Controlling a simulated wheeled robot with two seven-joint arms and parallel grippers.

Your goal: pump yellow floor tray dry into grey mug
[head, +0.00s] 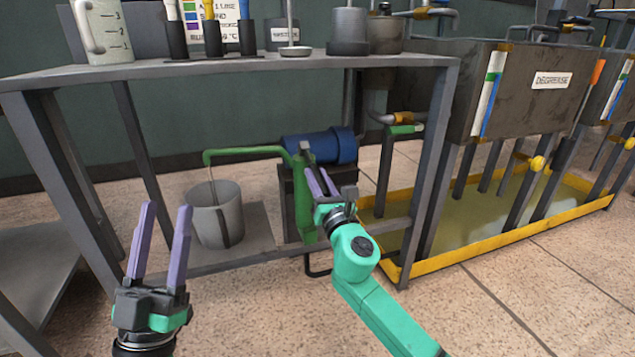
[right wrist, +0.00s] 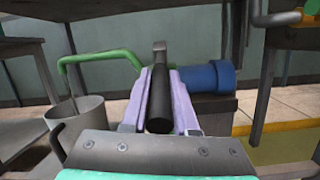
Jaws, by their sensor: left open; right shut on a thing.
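The grey mug (head: 217,222) stands upright on the low shelf, under the end of the green spout (head: 240,151). A thin line runs from the spout down into the mug. It also shows in the right wrist view (right wrist: 80,116). The yellow floor tray (head: 490,247) lies at the right under the tanks, with murky liquid (head: 480,215) in it. My right gripper (head: 318,180) is shut on the dark pump handle (right wrist: 159,100), above the green pump body (head: 303,200). My left gripper (head: 166,207) is open and empty, in front of the shelf and left of the mug.
A blue cylinder (head: 325,147) sits behind the pump. The grey rack's top (head: 240,64) holds a measuring jug (head: 102,30) and tools. A degreaser tank (head: 520,90) stands over the tray. The floor (head: 500,310) in front is clear.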

